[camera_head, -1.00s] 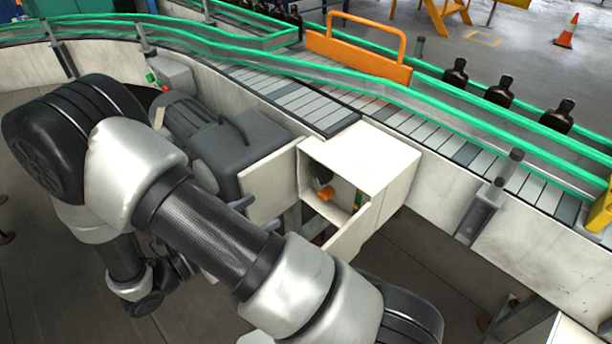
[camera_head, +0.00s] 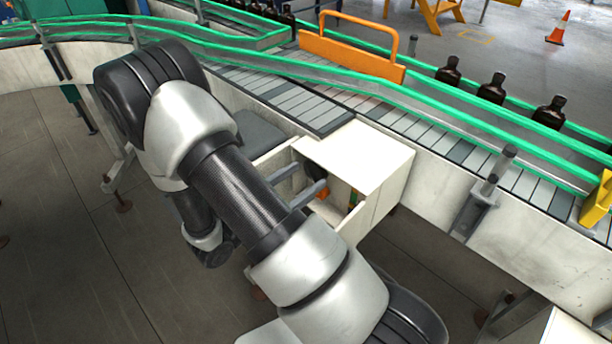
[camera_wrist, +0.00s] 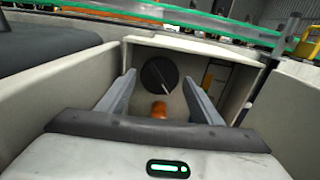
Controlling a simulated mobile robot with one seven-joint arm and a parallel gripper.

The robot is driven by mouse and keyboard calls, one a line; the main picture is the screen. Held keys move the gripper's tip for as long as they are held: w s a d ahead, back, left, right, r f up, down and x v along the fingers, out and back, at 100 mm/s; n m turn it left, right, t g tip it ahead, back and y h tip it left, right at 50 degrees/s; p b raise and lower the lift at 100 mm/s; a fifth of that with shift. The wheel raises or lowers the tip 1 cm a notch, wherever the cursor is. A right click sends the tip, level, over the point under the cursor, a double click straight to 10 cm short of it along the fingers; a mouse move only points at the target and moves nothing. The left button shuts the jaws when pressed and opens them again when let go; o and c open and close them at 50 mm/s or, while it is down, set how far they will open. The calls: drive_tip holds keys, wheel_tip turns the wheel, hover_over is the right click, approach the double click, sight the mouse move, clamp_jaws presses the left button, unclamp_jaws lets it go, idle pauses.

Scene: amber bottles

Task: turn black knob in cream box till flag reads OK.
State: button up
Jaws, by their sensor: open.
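The cream box (camera_head: 372,158) is fixed to the side of the conveyor, and its front is open. The black knob (camera_wrist: 158,75) is round with a pale pointer line slanting to the lower right, on the box's back wall in the wrist view. An orange part (camera_wrist: 158,110) sits just below the knob; I cannot tell if it is the flag, and I can read no OK. My gripper (camera_wrist: 159,77) is open and empty. Its two grey fingers point into the box, one to each side of the knob in the wrist view. In the head view my gripper (camera_head: 311,174) is at the box opening.
A yellow strip (camera_wrist: 207,77) is inside the box, right of the knob. Cream panels flank the opening. The conveyor (camera_head: 300,95) with green rails runs behind, with several dark bottles (camera_head: 491,88) and an orange gate (camera_head: 350,55). Open floor lies left.

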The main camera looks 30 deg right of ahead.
drive_tip(key=shift+x, duration=0.8)
drive_tip(key=c, duration=0.8)
drive_tip(key=shift+f+m+b, duration=0.1)
drive_tip(key=shift+m+b, duration=0.2)
